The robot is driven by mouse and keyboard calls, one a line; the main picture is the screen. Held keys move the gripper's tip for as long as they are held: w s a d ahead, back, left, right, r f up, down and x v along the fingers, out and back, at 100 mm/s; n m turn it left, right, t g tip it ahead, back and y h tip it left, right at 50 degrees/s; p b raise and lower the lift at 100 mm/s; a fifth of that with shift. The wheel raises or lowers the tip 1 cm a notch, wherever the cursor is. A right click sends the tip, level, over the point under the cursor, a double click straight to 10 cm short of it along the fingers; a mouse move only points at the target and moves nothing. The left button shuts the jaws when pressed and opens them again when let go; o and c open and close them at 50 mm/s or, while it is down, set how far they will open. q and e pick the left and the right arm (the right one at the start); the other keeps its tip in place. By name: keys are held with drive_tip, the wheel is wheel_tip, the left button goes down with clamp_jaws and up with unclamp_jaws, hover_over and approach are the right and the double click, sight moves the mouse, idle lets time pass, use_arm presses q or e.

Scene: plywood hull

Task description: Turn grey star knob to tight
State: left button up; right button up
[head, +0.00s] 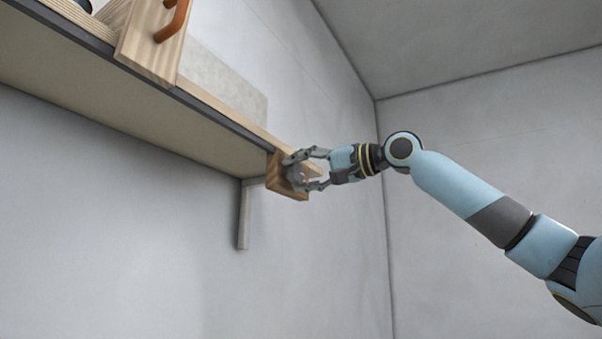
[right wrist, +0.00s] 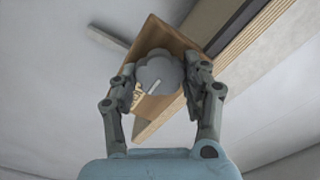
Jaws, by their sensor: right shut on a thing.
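The grey star knob (right wrist: 158,76) sits on the face of a small wooden block in the right wrist view. It has rounded lobes and a pale pointer line. In the head view the knob (head: 297,174) is small and partly covered by the fingers. My right gripper (right wrist: 160,82) has one finger on each side of the knob and is shut on it. In the head view the right gripper (head: 303,172) reaches the block from the right. Pale markings show on the block beside the knob, too small to read. My left gripper is in neither view.
The wooden block (head: 287,191) is at the right end of a long shelf (head: 130,115) on the wall. A grey bracket (head: 244,220) stands below it. A wooden panel with an orange handle (head: 172,20) is on the shelf at upper left. Space below the shelf is clear.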

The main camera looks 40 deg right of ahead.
drive_tip(key=shift+r, duration=0.1)
drive_tip(key=o, duration=0.8)
drive_tip(key=shift+d, duration=0.1)
drive_tip(key=shift+c, duration=0.2)
wheel_tip(320, 180, up, 10)
